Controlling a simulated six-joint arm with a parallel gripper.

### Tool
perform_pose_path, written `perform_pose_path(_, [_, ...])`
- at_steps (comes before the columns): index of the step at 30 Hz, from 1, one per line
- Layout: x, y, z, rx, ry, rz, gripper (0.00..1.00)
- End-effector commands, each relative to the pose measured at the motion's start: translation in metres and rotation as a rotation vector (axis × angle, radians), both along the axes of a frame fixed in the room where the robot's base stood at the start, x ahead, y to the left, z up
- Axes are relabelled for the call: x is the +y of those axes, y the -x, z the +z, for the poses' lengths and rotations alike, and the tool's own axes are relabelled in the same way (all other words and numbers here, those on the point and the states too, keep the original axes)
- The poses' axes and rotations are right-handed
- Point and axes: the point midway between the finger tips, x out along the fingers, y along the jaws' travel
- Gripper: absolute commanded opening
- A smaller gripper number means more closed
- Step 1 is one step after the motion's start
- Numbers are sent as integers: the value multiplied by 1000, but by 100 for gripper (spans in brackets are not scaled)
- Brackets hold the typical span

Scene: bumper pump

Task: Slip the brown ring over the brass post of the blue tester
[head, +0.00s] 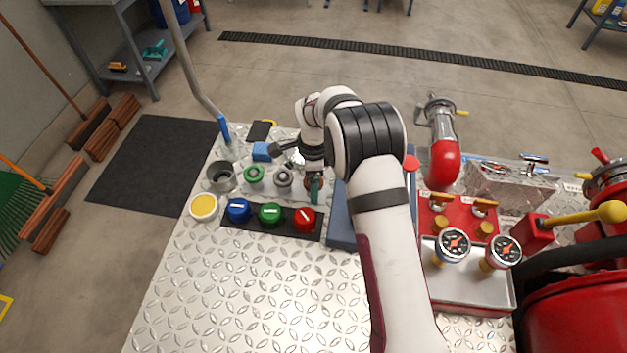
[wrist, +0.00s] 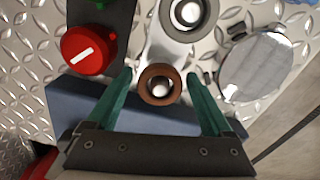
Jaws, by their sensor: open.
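The brown ring (wrist: 148,75) sits around a shiny rounded peg on a silver holder in the wrist view. My gripper (wrist: 160,79) is open, with one teal finger on each side of the ring and a gap on both sides. In the head view my gripper (head: 315,188) is low at the right end of the row of rings, and the brown ring is hard to make out there. A dark blue block (head: 340,218), perhaps the blue tester, stands right of the gripper, partly hidden by my arm. I see no brass post on it.
A green ring (head: 253,174) and a grey ring (head: 283,179) stand left of the gripper. Blue, green and red knobs (head: 305,220) are in front. Two gauges (head: 454,245) and red pump parts stand right. The plate's front is clear.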

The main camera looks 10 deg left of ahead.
Motion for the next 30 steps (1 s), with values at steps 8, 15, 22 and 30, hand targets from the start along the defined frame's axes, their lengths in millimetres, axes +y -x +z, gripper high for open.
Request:
perform_pose_path(8, [0,0,0,0,0,0,53])
perform_pose_path(15, [0,0,3,-1,0,0,30])
perform_pose_path(22, [0,0,19,-1,0,0,30])
perform_pose_path(30, [0,0,38,-1,0,1,30])
